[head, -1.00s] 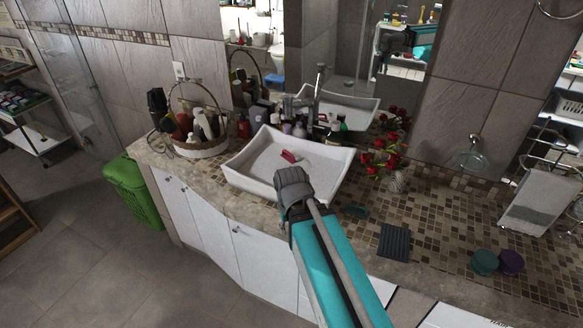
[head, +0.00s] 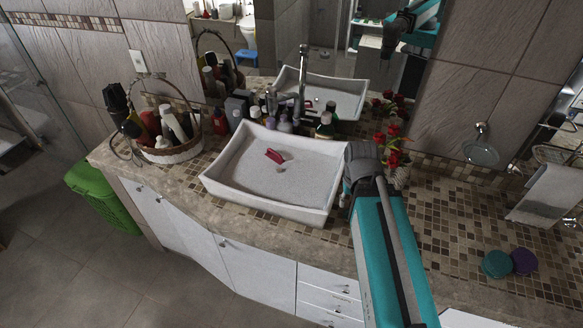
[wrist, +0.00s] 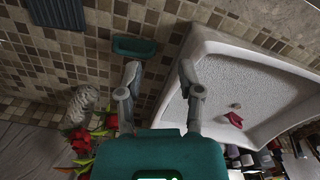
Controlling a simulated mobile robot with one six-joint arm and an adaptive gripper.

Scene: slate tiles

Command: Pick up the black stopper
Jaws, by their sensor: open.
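I cannot make out a clearly black stopper. A small, dull round piece (head: 281,169) lies on the floor of the white sink (head: 213,181), and it also shows in the wrist view (wrist: 235,106); I cannot tell if it is the stopper or the drain. My gripper (head: 361,163) is over the counter at the sink's right side. In the wrist view my gripper (wrist: 160,74) has its fingers apart with nothing between them.
A red object (head: 274,155) lies in the sink. Bottles (head: 285,123) and the faucet (head: 302,85) stand behind it. Red flowers in a vase (wrist: 82,100) stand close to my gripper.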

